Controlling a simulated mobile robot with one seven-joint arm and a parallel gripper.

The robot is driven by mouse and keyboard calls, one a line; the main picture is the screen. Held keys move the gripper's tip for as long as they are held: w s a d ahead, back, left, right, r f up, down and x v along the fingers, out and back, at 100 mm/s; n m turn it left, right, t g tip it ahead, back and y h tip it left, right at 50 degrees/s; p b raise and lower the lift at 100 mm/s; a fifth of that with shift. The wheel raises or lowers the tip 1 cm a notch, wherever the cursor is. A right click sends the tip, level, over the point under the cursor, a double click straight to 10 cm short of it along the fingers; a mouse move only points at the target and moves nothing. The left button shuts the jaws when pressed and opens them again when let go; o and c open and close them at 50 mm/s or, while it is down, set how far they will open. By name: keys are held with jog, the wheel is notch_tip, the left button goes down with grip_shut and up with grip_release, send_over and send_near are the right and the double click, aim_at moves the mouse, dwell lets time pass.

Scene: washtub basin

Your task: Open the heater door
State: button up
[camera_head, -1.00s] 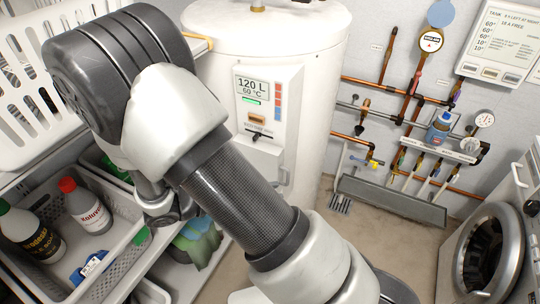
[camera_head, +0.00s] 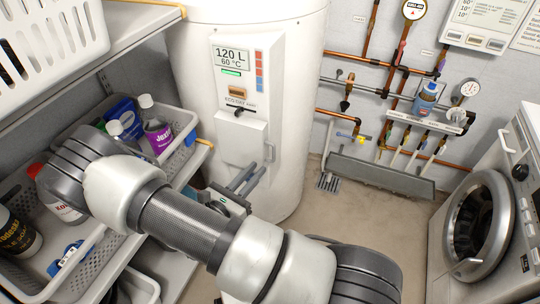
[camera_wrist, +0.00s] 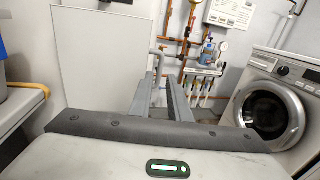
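The heater (camera_head: 300,110) is a tall white cylinder with a display panel reading 120 L and 60 °C. Its door (camera_head: 238,143) is a small white square panel below the display and looks closed. My gripper (camera_head: 252,172) is open and empty, just below and in front of the door's lower right part.
Shelves with a basket of bottles (camera_head: 155,135) stand left of the heater. Copper pipes (camera_head: 400,75) cover the right wall. A washing machine (camera_head: 485,220) stands at the far right.

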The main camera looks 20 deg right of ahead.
aim_at(273, 152)
jog(key=x, duration=0.8)
jog(key=shift+w+d+b, duration=0.1)
jog(key=shift+d+b, duration=0.2)
grip_shut()
